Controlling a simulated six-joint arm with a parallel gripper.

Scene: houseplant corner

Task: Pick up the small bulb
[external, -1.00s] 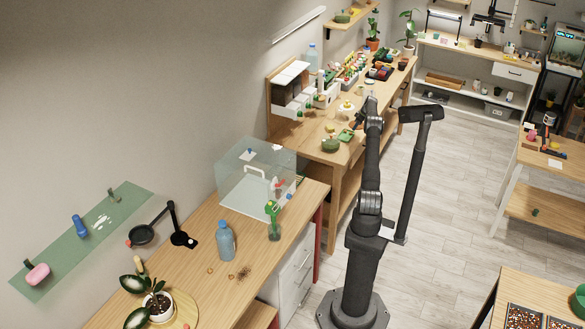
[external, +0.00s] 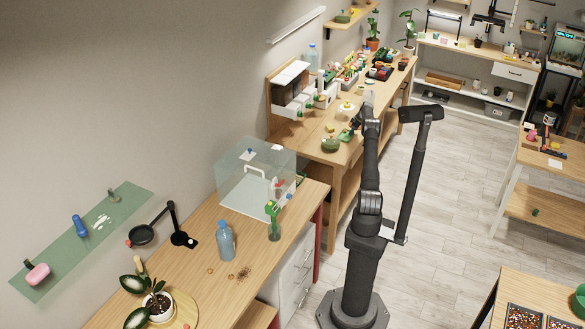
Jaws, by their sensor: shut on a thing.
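My gripper (external: 357,122) is at the end of my arm over the long wooden bench (external: 312,143), near its right-hand edge. It shows small and dark, just right of a green tray (external: 346,135). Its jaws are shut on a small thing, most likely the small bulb. The bulb itself is too small and too hidden by the gripper and arm to make out.
A round dark green object (external: 330,145) and a plate with a yellow thing (external: 346,108) are close to my gripper. A clear box (external: 243,185) and blue bottle (external: 226,240) stand on the nearer table.

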